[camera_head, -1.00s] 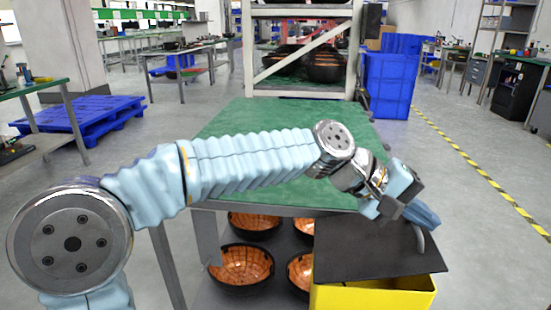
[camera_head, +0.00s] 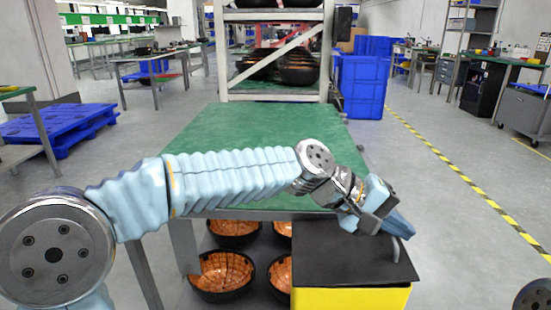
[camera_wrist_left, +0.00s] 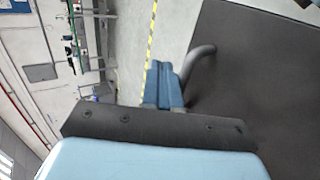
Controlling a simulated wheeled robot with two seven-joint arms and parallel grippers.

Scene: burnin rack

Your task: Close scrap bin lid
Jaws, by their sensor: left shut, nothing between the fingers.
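The scrap bin is a yellow box (camera_head: 350,298) at the lower right of the head view. Its dark lid (camera_head: 340,265) lies nearly flat over the top of the box. The lid also fills the right of the left wrist view (camera_wrist_left: 260,80). A grey curved handle (camera_head: 396,249) stands at the lid's right side and shows in the left wrist view (camera_wrist_left: 196,62). My left gripper (camera_head: 404,230) is shut and empty, right beside the handle above the lid; its blue fingers show in the wrist view (camera_wrist_left: 163,84). I cannot tell whether they touch the handle.
A green-topped table (camera_head: 240,135) stands behind the bin, with several black bowls with orange insides (camera_head: 226,272) on its lower shelf. Blue crates (camera_head: 363,85) stand at the back. The floor to the right is open, with a yellow-black line (camera_head: 470,186).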

